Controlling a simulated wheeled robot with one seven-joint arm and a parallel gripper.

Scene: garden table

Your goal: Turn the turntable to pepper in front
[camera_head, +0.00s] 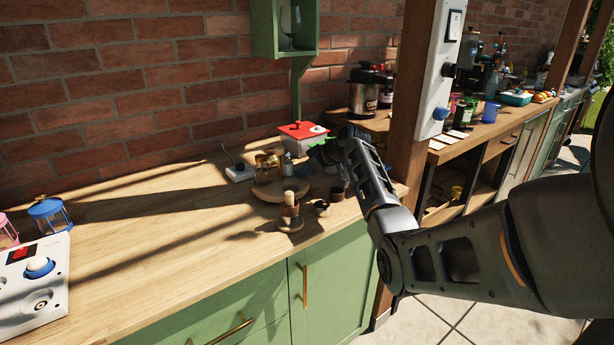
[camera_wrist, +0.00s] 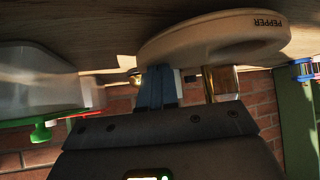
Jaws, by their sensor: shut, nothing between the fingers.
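The round wooden turntable (camera_head: 264,191) stands on the counter in the head view, with brass-coloured and grey containers on it. In the wrist view its pale disc (camera_wrist: 205,40) fills the upper middle, and a PEPPER label (camera_wrist: 267,21) shows upside down on its rim at the right. My gripper (camera_head: 319,156) is at the turntable's right side in the head view, partly hidden by my arm. In the wrist view the blue fingers of my gripper (camera_wrist: 157,86) are together and empty, right at the disc's edge. I cannot tell whether they touch it.
A white box (camera_head: 312,147) with a red lid stands behind my gripper. A wooden post (camera_head: 409,130) rises at the right. The counter's left middle (camera_head: 150,225) is clear.

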